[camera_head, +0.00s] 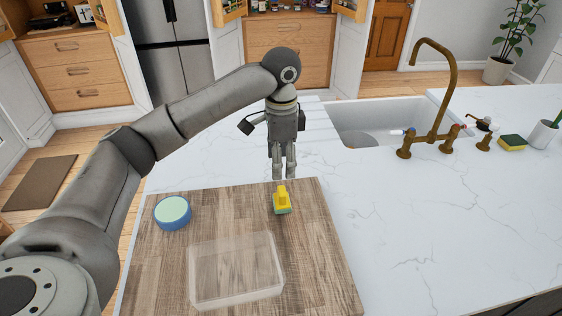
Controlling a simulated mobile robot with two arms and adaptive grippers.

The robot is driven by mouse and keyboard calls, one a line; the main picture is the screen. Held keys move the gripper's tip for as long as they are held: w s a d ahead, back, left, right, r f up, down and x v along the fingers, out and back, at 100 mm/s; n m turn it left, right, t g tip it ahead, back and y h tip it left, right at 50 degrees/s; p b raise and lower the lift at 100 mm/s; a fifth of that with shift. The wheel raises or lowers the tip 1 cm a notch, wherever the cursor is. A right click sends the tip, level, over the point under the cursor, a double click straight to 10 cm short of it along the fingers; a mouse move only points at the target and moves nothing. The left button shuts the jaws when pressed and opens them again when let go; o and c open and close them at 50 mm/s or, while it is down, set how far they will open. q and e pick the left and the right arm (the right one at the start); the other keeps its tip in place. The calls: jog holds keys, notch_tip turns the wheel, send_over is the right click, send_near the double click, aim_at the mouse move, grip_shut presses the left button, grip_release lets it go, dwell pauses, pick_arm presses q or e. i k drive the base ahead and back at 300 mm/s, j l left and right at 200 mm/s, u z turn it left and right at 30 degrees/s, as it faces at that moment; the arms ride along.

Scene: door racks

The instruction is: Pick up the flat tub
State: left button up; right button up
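A low, clear, rectangular plastic tub (236,273) lies on a wooden board at the front. A low round tub (173,213), blue with a pale green top, sits on the board's left side. My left gripper (284,179) points down over the back edge of the board, behind and right of both tubs and apart from them. Its fingers look close together with a narrow gap, and I cannot tell how far they are parted. A small yellow and green object (282,202) is just below the fingertips in the picture; no contact is clear. My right gripper is out of view.
The wooden board (325,245) lies on a white marble counter (430,230). A sink (375,118) with a brass tap (450,85) is at the back right. The counter right of the board is clear.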

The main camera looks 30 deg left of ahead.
aim_at(241, 269)
jog(key=u, duration=1.3)
